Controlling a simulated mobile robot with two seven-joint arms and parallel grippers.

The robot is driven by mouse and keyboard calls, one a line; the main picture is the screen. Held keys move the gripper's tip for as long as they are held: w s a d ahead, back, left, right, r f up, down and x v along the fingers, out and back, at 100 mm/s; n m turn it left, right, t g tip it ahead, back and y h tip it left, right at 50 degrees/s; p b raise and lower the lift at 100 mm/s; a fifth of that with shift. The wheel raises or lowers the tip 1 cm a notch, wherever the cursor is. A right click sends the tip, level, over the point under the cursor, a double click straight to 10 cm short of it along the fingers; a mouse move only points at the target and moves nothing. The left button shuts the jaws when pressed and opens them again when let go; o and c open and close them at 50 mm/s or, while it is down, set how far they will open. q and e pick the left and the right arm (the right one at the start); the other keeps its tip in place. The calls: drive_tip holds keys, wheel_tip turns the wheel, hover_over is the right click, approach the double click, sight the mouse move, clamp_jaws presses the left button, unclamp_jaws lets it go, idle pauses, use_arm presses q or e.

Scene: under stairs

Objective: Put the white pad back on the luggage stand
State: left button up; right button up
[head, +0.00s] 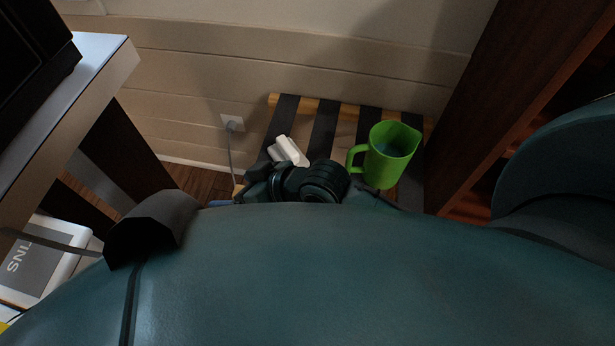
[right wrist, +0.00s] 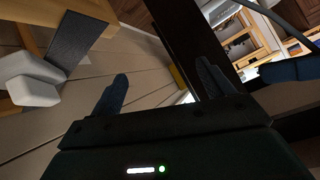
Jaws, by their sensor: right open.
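The luggage stand (head: 322,135) has a wooden frame and dark straps and stands against the wall in the head view. A small white block-shaped thing (head: 287,152), the only likely white pad in view, lies on its left straps. It shows at the left edge of the right wrist view (right wrist: 30,80), by a strap and wooden bar. My right gripper (head: 238,194) is at the stand's front left, mostly hidden by my own arm. In the right wrist view its fingers (right wrist: 160,88) are apart with nothing between them. My left gripper is out of view.
A green mug (head: 387,155) stands on the right part of the stand. A dark wooden panel (head: 515,85) rises to the right. A white-topped table (head: 105,60) is at the left. A wall socket (head: 232,121) with a cord is behind.

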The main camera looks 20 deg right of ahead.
drive_tip(key=s+d+r+t+h, duration=0.1)
drive_tip(key=s+d+r+t, duration=0.2)
drive_tip(key=d, duration=0.2)
drive_tip(key=s+d+r+t+h, duration=0.2)
drive_tip(key=s+d+r+t, duration=0.1)
drive_tip(key=d, duration=0.3)
drive_tip(key=shift+s+t, duration=0.15)
drive_tip(key=shift+t, duration=0.15)
